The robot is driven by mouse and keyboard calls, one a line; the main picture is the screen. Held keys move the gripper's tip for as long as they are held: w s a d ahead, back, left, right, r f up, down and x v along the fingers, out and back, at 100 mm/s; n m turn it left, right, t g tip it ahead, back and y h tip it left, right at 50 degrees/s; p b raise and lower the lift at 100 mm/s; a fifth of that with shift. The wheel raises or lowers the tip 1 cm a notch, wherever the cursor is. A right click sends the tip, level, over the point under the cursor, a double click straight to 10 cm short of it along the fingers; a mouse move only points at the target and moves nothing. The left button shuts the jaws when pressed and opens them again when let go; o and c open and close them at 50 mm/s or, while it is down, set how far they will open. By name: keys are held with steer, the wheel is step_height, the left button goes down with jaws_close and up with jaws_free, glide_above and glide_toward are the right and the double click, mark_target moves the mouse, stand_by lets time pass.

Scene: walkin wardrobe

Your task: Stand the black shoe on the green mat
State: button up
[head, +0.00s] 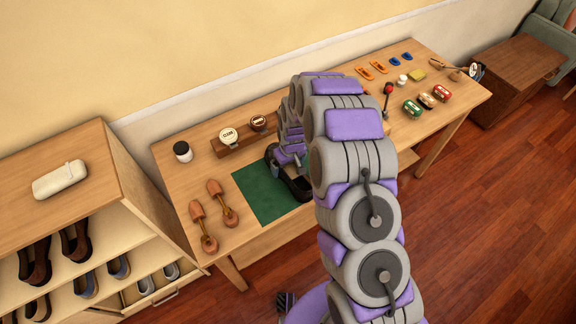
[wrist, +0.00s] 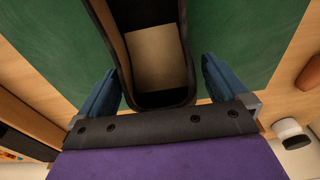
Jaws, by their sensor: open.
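The black shoe (head: 302,191) is on the green mat (head: 258,193), toward its right part, and my arm hides some of it. In the wrist view the shoe (wrist: 186,40) shows its opening and pale insole, sole down, with green mat (wrist: 240,35) on both sides. My gripper (wrist: 162,80) is open, its two blue fingers on either side of the shoe's near end, with gaps between them and the shoe. In the head view my gripper (head: 284,158) is over the shoe, partly hidden by my arm.
Two wooden shoe trees (head: 213,218) lie left of the mat. A dark-lidded white jar (head: 182,151) and a wooden block with round tins (head: 240,140) stand behind it. Brushes, tins and small items (head: 412,108) fill the table's right end. A shoe shelf (head: 60,215) stands left.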

mark_target(291, 172)
step_height(291, 172, up, 10)
steer(key=p, duration=0.1)
steer(key=shift+s+d+r, duration=0.25)
steer(key=shift+s+d, duration=0.2)
steer(key=shift+r, duration=0.1)
steer(key=s+d+r+m+g, duration=0.1)
steer(key=s+d+r, duration=0.3)
steer(key=s+r, duration=0.4)
steer(key=s+d+r+m, duration=0.2)
steer(key=s+d+r, duration=0.3)
steer(key=s+r, duration=0.3)
steer(key=s+d+r+m, duration=0.2)
steer(key=s+d+r, duration=0.1)
steer(key=s, duration=0.8)
steer(key=s+d+r+m+g, duration=0.1)
steer(key=s+d+r, duration=0.2)
steer(key=s, duration=0.9)
steer(key=shift+d+r+m+g+h, duration=0.2)
steer(key=shift+r+m+g+h, duration=0.1)
steer(key=shift+r+m+h, duration=0.15)
steer(key=shift+w+f, duration=0.1)
steer(key=shift+f, duration=0.3)
